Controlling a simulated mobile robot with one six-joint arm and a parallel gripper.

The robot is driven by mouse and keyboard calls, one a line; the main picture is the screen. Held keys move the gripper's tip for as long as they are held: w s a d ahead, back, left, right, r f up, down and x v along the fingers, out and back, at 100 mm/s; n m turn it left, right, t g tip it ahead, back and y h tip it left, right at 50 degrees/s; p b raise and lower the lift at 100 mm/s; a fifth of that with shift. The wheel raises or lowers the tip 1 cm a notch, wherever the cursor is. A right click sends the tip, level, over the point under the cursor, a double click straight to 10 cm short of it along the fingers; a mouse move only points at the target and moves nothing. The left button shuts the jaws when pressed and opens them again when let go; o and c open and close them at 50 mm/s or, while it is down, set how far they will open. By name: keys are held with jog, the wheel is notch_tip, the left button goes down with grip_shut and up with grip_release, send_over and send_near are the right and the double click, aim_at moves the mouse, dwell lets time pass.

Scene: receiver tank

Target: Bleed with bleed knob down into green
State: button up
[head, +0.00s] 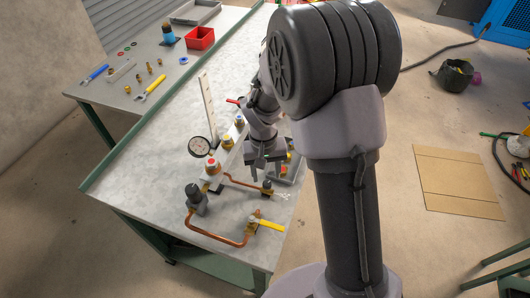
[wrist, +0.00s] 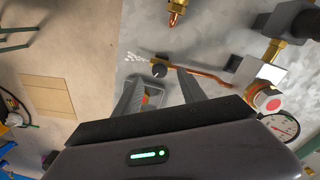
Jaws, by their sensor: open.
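The bleed knob is a small dark knob (head: 267,185) on a thin copper branch at the bench's front edge. In the wrist view the knob (wrist: 158,71) shows between my fingertips, with a visible gap on each side. White streaks (wrist: 128,50) fan out from the branch's end beside it. My gripper (wrist: 157,74) is open and empty. In the head view my gripper (head: 264,170) is just behind the knob. The round white pressure gauge (head: 199,146) stands left of the manifold; it also shows in the wrist view (wrist: 286,126). Its needle and any green zone are too small to read.
A yellow-handled valve (head: 268,225) and a black capped fitting (head: 195,194) sit on the copper pipe nearby. A small grey tray (head: 290,172) lies beside my gripper. A red-topped fitting (head: 212,165) stands on the manifold.

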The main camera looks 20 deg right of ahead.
aim_at(264, 184)
notch_tip(264, 184, up, 14)
jog(key=p, duration=0.3)
jog(key=shift+a+f, duration=0.25)
jog(key=shift+a, duration=0.05)
jog(key=s+a+r+m+t+y+b, duration=0.1)
jog(key=s+r+t+b, duration=0.1)
jog(key=s, duration=0.7)
jog(key=s+a+r+m+t+y+b, duration=0.1)
jog(key=s+a+r+t+b, duration=0.1)
jog(key=s+b, duration=0.5)
jog(key=s+t, duration=0.1)
jog(key=s, duration=0.2)
jog(key=shift+r+m+t+y, duration=0.2)
jog(key=shift+m+t+y, duration=0.1)
jog(key=shift+m+t, duration=0.1)
jog(key=shift+s, duration=0.1)
dwell(4.4)
